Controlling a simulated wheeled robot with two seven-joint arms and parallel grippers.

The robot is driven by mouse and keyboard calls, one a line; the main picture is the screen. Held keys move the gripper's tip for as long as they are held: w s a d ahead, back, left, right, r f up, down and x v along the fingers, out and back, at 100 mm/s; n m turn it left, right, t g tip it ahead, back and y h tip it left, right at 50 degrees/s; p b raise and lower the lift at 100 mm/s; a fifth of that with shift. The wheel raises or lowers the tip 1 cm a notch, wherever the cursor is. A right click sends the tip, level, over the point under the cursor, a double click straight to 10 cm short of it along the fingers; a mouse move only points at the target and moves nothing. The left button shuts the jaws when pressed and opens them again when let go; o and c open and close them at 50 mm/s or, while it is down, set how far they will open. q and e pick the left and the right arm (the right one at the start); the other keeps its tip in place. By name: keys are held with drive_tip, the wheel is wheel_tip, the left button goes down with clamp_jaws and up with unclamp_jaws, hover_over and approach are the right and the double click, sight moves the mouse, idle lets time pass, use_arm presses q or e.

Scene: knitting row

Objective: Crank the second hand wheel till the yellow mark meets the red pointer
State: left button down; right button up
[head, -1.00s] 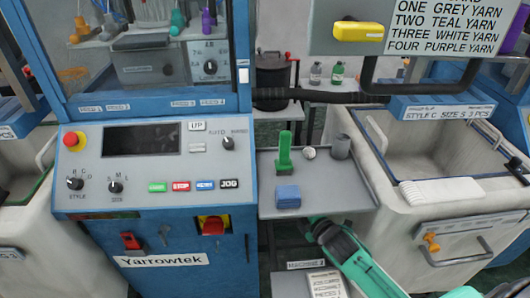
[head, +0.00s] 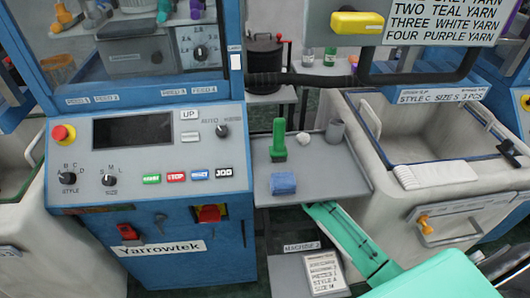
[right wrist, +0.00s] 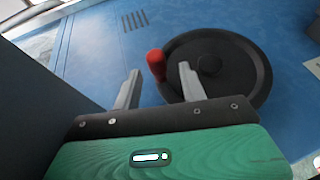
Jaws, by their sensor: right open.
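A black hand wheel (right wrist: 222,72) with a red crank handle (right wrist: 156,65) sits on a blue machine panel in the right wrist view. My right gripper (right wrist: 160,72) is open, with its two grey fingers on either side of the red handle. The fingers look apart from the handle; whether either touches it I cannot tell. No yellow mark or red pointer shows on or near the wheel. In the head view my right arm reaches in below the grey shelf, and its gripper and the wheel are hidden. My left gripper is not in view.

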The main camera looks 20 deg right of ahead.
drive_tip(key=d+x, duration=0.1)
drive_tip(key=x, duration=0.5)
drive_tip(key=shift+w+a, duration=0.4)
drive_tip(key=shift+a, duration=0.15)
drive_tip(key=shift+r, duration=0.15)
clamp_jaws()
